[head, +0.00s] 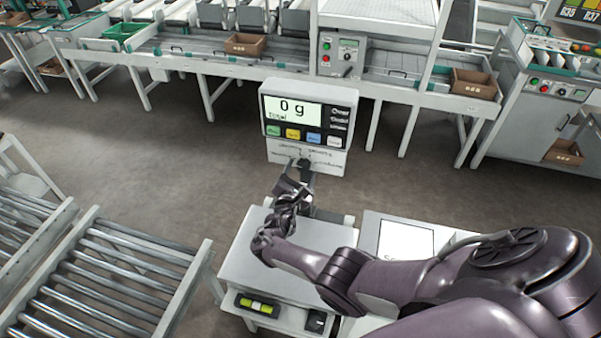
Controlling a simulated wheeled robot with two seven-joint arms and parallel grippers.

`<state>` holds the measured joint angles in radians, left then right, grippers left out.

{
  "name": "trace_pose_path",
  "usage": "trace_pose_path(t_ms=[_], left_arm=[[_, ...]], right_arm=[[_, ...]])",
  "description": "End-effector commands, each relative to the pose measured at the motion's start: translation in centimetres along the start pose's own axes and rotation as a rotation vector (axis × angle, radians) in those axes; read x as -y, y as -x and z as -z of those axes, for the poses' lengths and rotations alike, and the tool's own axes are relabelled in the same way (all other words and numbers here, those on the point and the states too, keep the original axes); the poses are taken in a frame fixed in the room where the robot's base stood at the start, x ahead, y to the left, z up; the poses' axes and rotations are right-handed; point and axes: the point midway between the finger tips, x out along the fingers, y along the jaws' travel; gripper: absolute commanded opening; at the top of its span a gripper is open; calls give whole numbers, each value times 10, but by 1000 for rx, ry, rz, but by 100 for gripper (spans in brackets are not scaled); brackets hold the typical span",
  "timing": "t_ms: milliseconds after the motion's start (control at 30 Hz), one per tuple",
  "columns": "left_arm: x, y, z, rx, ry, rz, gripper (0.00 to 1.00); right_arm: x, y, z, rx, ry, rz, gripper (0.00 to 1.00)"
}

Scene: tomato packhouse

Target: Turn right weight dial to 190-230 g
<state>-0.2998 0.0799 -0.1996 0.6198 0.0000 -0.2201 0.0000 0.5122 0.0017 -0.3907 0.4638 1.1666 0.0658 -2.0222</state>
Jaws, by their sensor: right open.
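A scale display (306,112) stands on the bench in the middle and reads 0 g. Its lower white plate (325,160) carries small markings in a fan, too small to read. A dark knob-like shape at the centre of these markings is largely hidden by my right gripper (303,172), so its pointer setting cannot be told. My right gripper is open, with its fingertips right in front of this plate; whether they touch the knob is unclear. My left gripper is not in view.
The white bench top (270,270) lies under my right arm. A roller conveyor (110,275) is at the lower left. Behind, a sorting line carries a control box (340,55) with buttons and cardboard boxes (245,45). Open floor lies between.

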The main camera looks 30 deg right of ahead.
Motion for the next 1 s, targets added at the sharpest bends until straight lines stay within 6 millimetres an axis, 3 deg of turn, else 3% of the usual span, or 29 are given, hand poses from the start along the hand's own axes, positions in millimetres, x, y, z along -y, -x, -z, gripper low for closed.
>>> trace_pose_path(t_ms=[233,633,1000], left_arm=[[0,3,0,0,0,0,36],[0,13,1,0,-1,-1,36],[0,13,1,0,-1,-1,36]], right_arm=[[0,8,-1,0,0,0,61],[0,70,1,-2,0,-1,61],[0,78,0,0,0,0,61]])
